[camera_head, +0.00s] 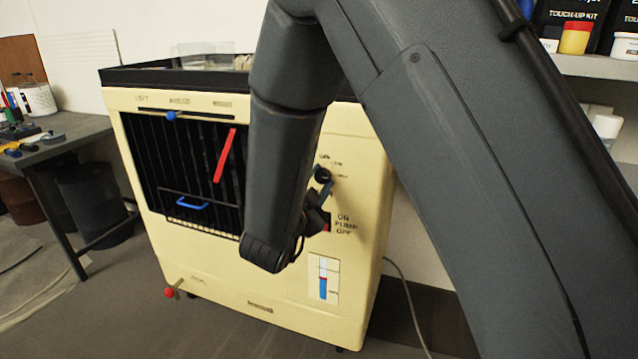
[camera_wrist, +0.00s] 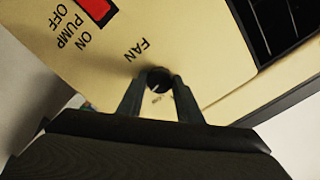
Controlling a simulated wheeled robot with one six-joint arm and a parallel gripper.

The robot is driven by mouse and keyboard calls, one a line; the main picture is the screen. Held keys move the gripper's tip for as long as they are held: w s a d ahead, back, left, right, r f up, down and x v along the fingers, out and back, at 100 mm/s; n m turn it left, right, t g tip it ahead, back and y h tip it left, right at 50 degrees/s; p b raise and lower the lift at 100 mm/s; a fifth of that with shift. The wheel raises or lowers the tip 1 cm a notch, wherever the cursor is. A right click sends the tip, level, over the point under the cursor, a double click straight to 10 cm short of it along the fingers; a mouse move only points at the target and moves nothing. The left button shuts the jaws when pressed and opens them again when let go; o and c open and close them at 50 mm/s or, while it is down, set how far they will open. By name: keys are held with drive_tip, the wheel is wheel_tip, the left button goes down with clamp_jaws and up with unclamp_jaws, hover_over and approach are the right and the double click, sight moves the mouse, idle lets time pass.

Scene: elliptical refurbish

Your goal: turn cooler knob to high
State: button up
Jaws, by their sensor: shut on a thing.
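The cream cooler (camera_head: 353,262) stands on the floor in the middle of the head view. Its dark round fan knob (camera_head: 322,174) is on the right part of the front, partly hidden by my arm. In the wrist view the knob (camera_wrist: 158,80) sits between my two fingers, beside the word FAN. My gripper (camera_wrist: 157,84) is shut on the knob. In the head view my gripper (camera_head: 322,188) is small and partly hidden behind my arm. The knob's small setting marks are too blurred to read.
The red pump switch (camera_wrist: 97,9) is close to the knob, with ON, PUMP and OFF lettering. A workbench (camera_head: 70,128) stands left; a shelf (camera_head: 590,65) is right.

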drive_tip(key=shift+m, duration=0.9)
drive_tip(key=shift+b, duration=0.3)
drive_tip(key=o, duration=1)
drive_tip(key=shift+o, duration=0.2)
drive_tip(key=v, duration=0.7)
drive_tip(key=shift+s+a, duration=0.15)
drive_tip(key=shift+s, duration=0.2)
